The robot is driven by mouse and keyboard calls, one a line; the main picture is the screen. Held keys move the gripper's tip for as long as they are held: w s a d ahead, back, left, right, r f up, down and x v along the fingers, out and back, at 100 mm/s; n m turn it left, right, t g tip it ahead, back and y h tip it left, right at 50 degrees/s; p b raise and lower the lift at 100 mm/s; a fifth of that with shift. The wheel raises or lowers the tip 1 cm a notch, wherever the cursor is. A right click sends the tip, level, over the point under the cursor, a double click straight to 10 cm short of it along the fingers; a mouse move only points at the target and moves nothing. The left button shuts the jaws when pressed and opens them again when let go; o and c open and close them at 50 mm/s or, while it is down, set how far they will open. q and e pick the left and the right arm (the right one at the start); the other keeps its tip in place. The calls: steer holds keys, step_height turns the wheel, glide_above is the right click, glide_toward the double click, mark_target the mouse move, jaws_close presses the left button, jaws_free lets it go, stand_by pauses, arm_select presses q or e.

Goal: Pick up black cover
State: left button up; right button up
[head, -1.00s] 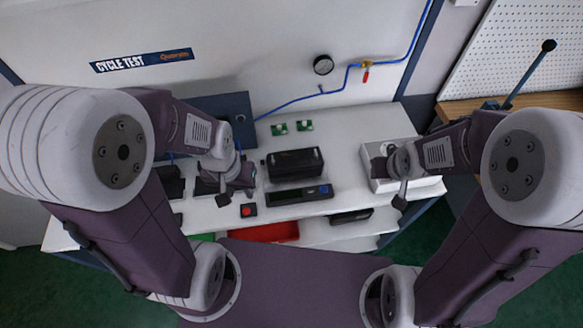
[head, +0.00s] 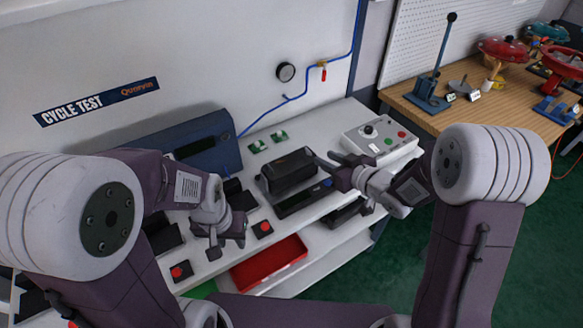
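A black box-shaped piece (head: 289,172), which looks like the black cover, sits on the white bench near its middle. My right gripper (head: 324,158) is close to the right end of this piece, its fingers pointing left. Its fingers look spread, with nothing visible between them; whether it touches the piece is unclear. My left gripper (head: 226,248) points down over the front of the bench, left of the black piece. Its finger gap is not clear and I see nothing held in it.
A white control box (head: 381,138) stands at the bench's right end. Two small green boards (head: 268,142) lie behind the black piece. A red tray (head: 268,262) is on the lower shelf. A blue unit (head: 205,143) stands back left.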

mark_target(309, 151)
steer(key=x, duration=0.7)
steer(key=shift+w+a, duration=0.1)
steer(key=shift+a, duration=0.15)
steer(key=shift+c, duration=0.9)
steer(key=shift+d, duration=0.1)
jaws_close()
